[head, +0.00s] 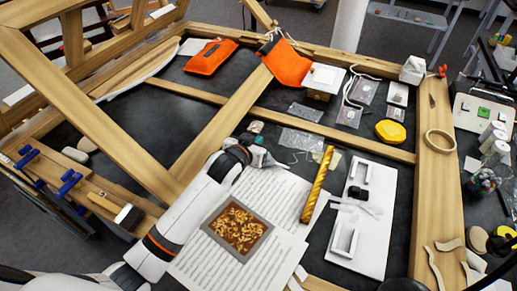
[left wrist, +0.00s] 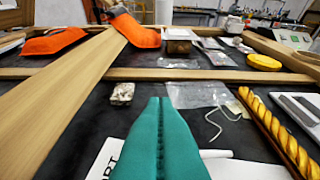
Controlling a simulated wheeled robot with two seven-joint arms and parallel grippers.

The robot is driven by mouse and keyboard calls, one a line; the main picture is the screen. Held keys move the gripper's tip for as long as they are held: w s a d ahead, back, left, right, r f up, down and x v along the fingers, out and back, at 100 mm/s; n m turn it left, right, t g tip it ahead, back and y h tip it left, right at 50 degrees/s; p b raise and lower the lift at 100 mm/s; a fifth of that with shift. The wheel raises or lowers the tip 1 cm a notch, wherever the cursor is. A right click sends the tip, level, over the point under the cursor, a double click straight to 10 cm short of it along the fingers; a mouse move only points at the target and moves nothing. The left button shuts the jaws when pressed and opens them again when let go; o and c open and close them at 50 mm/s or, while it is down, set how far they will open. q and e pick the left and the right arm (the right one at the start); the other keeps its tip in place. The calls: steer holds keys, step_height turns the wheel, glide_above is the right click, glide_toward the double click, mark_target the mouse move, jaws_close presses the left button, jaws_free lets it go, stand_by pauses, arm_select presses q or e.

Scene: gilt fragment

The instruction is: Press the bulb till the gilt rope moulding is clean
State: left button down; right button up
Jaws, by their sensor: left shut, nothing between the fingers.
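The gilt rope moulding (head: 318,185) is a golden twisted rod lying diagonally at the right edge of the printed sheets. In the left wrist view the moulding (left wrist: 277,132) is at the right, and I cannot make out dirt on it. My left gripper (head: 272,160) is above the sheets, left of the moulding and apart from it. Its teal fingers (left wrist: 160,125) are pressed together with nothing between them. A small black object (head: 358,193) sits on a white board; I cannot tell whether it is the bulb. My right gripper does not show.
Printed sheets (head: 205,263) carry a framed tray of gold-brown flakes (head: 262,232). The white board (head: 375,225) with two white brackets lies right of the moulding. Wooden beams (head: 222,122) cross the dark surface. Orange pouches (head: 290,66) and a yellow round case (head: 390,132) lie farther back.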

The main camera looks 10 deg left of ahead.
arm_select(q)
steer(key=shift+x, duration=0.9)
steer(key=f, duration=0.2)
steer(key=shift+s+f+p, duration=0.2)
steer(key=shift+f+p, duration=0.05)
steer(key=shift+p, duration=0.1)
steer(key=shift+s+f, duration=0.25)
steer(key=shift+f, duration=0.4)
steer(key=shift+f, duration=0.15)
